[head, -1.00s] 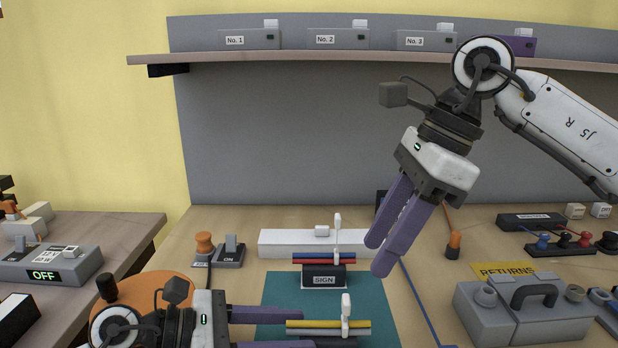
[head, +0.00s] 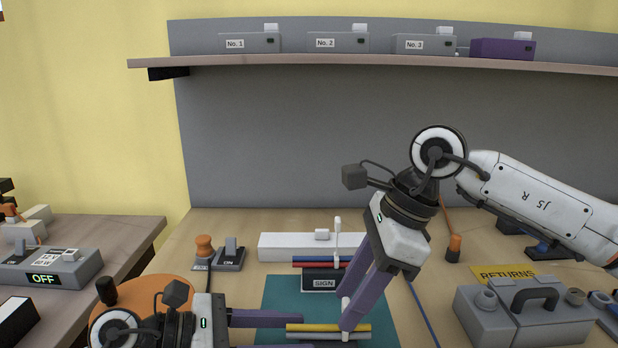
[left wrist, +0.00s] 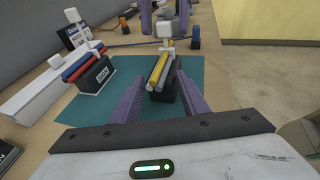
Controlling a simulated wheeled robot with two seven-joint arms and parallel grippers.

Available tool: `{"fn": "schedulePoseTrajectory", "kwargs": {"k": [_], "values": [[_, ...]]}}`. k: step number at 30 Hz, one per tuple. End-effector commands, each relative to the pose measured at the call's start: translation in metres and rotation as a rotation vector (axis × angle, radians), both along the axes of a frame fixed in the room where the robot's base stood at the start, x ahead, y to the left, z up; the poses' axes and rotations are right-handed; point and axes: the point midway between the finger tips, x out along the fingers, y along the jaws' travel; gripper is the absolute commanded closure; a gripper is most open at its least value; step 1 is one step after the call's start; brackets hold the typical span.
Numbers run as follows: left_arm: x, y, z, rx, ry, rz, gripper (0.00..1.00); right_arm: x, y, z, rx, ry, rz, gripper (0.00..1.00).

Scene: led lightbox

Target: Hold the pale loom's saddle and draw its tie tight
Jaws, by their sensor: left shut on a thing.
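The pale loom, a yellow rod (head: 312,327) beside a light grey one, lies on a black saddle (left wrist: 162,96) at the front of the teal mat (head: 280,290). My left gripper (left wrist: 160,84) is shut on this saddle, one purple finger on each side. A white tie (head: 345,306) stands up from the loom near its right end; its head (left wrist: 165,29) shows in the left wrist view. My right gripper (head: 344,312) is open, pointing down, with its fingers on either side of the tie's upright part. The fingers hide part of the tie in the head view.
Behind, a red-and-blue loom (head: 310,265) rests on a black SIGN saddle (head: 322,284) with its own white tie, before a long white box (head: 280,246). A grey case (head: 525,316) stands right, a switch (head: 229,256) left. A blue cord crosses the bench right of the mat.

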Motion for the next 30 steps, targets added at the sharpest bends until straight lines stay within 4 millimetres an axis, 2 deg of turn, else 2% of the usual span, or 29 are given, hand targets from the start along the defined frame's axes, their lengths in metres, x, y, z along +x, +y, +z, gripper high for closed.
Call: {"fn": "schedulePoseTrajectory", "kwargs": {"k": [3, 10, 17, 30], "values": [[0.000, 0.000, -0.001, 0.001, 0.001, 0.000, 0.86, 0.000, 0.000, 0.000, 0.000, 0.000, 0.000, 0.63], [0.000, 0.000, -0.001, 0.001, 0.001, 0.000, 0.86, 0.000, 0.000, 0.000, 0.000, 0.001, 0.001, 1.00], [0.001, 0.000, -0.001, 0.001, 0.002, 0.003, 0.86, -0.001, 0.000, 0.003, 0.000, 0.001, 0.002, 1.00], [0.001, 0.001, -0.001, 0.002, 0.001, 0.004, 0.86, -0.001, 0.001, 0.025, 0.002, 0.002, 0.004, 1.00]]}}
